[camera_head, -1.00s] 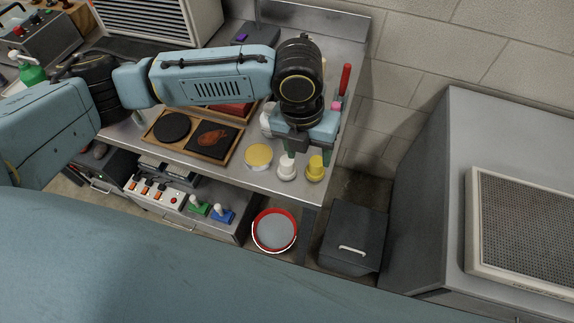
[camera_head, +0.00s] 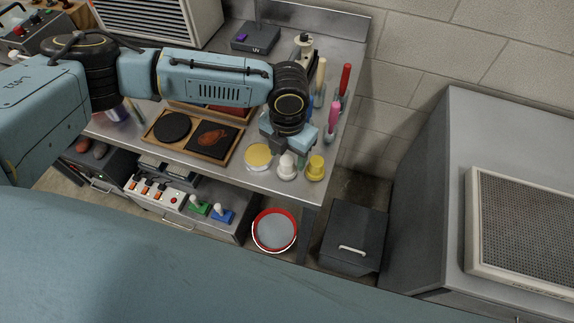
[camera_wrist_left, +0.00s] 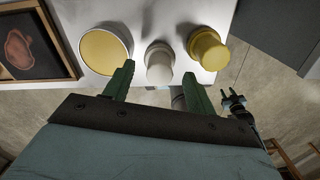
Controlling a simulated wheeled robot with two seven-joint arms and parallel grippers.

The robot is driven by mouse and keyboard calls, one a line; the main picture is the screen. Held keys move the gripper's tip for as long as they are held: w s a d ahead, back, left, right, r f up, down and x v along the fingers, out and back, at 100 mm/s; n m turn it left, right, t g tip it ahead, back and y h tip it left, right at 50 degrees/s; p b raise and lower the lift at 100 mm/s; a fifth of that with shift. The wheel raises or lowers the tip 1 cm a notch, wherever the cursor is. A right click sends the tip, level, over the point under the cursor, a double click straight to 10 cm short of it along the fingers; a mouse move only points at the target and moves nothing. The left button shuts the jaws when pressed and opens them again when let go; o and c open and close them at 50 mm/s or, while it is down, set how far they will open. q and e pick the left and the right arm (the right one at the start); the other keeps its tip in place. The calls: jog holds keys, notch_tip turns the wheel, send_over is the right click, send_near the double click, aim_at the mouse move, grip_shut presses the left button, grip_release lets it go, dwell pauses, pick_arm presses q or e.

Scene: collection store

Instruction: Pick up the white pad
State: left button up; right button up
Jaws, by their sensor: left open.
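The white pad (camera_head: 287,168) is a small white round piece with a wider foot, upright near the front edge of the metal bench. In the left wrist view the white pad (camera_wrist_left: 159,62) shows between the tips of two green fingers. My left gripper (camera_head: 287,153) is open, just behind and over the pad in the head view. In the left wrist view the open left gripper (camera_wrist_left: 158,73) has one fingertip to each side of the pad, with no clear contact.
A yellow piece of similar shape (camera_head: 315,168) stands close on the right of the pad. A round tin with a yellow top (camera_head: 258,157) is on the left. Upright coloured handles (camera_head: 334,115) stand behind. A red-rimmed bucket (camera_head: 274,231) is below the bench edge.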

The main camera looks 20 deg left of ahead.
aim_at(287, 160)
pick_arm(q)
notch_tip(287, 160, down, 4)
jog(key=shift+s+f, duration=0.15)
jog(key=shift+f, duration=0.05)
jog(key=shift+c, duration=0.4)
jog(key=c, duration=0.7)
jog(key=shift+r, duration=0.1)
notch_tip(287, 160, up, 10)
jog(key=shift+f, duration=0.1)
